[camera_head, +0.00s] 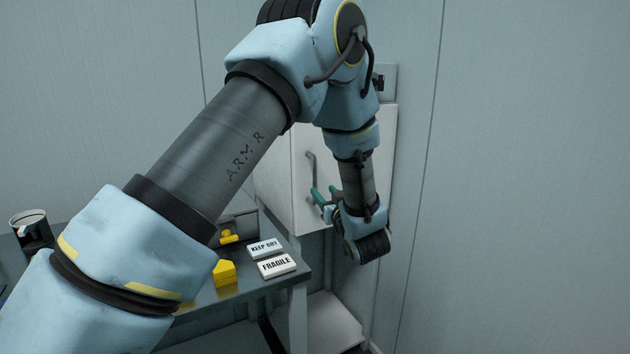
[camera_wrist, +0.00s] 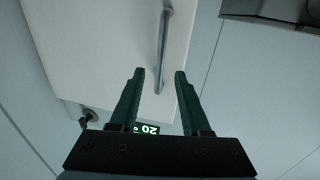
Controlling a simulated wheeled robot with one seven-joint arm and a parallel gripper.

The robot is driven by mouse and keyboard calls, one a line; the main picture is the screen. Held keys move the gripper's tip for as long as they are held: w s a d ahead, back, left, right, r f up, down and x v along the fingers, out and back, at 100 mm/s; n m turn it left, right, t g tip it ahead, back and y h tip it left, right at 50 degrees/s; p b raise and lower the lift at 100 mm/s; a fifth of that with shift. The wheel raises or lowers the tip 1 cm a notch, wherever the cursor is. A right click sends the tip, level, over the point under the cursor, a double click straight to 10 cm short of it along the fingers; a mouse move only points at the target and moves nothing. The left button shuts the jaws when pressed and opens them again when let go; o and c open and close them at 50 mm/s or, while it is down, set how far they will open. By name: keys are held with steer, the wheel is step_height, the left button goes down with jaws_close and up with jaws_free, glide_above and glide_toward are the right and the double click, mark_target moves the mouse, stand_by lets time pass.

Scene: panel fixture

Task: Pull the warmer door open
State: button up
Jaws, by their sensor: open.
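The warmer is a white box on the wall with a pale door (camera_head: 304,206), which looks shut. A grey bar handle (camera_head: 311,170) stands upright on the door. In the wrist view the door (camera_wrist: 105,35) fills the upper left and the handle (camera_wrist: 163,50) runs down to between the fingertips. My gripper (camera_head: 322,196) has green fingers and is at the lower end of the handle. In the wrist view my gripper (camera_wrist: 160,73) is open, with the handle's end between its fingers and no visible contact. My arm hides part of the warmer in the head view.
A dark table (camera_head: 290,281) stands at the lower left, close to the warmer. It holds a FRAGILE block (camera_head: 277,266), a KEEP DRY block (camera_head: 264,248), a yellow block (camera_head: 225,273) and a mug (camera_head: 30,228). The wall on the right is bare.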

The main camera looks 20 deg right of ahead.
mark_target(315, 182)
steer(key=w, duration=0.2)
steer(key=w+p, duration=0.1)
steer(key=w, duration=0.2)
steer(key=w+p, duration=0.1)
steer(key=w, duration=0.2)
steer(key=shift+w+d, duration=0.15)
steer(key=shift+d, duration=0.25)
jaws_close()
stand_by(0.9)
